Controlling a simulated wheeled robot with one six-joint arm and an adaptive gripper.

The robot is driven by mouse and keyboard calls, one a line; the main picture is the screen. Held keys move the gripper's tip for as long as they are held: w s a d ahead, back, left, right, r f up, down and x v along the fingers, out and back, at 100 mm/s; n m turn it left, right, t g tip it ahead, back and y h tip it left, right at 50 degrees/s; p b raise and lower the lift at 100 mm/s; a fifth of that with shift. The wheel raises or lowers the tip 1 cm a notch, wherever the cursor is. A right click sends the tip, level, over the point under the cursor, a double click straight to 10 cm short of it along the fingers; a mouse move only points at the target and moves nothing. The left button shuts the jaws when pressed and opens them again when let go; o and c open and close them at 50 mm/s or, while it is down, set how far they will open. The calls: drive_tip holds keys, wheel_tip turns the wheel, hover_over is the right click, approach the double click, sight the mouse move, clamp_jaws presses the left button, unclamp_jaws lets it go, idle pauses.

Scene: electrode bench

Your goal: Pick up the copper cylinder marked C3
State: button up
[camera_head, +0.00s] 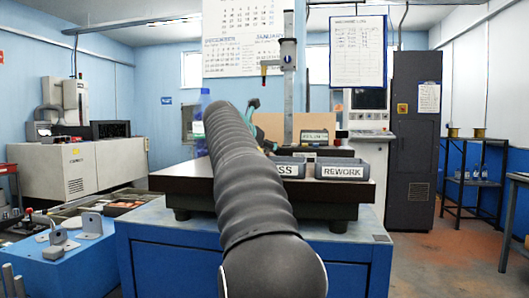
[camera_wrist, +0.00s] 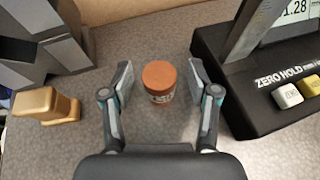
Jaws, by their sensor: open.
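A copper-coloured cylinder (camera_wrist: 159,76) stands upright on the grey speckled surface in the wrist view. Light lettering shows on its near side but is too small to read surely. My gripper (camera_wrist: 160,82) is open, with one finger on each side of the cylinder and a visible gap on both sides. In the head view my arm hides most of the bench top, and I cannot make out the cylinder there.
A dark gauge base (camera_wrist: 262,85) marked ZERO HOLD stands close to the right finger. A gold-coloured block (camera_wrist: 45,104) and a grey angular holder (camera_wrist: 50,45) are on the left. A REWORK bin (camera_head: 342,171) stands on the bench's right side.

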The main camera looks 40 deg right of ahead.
clamp_jaws()
drive_tip(key=shift+r, duration=0.15)
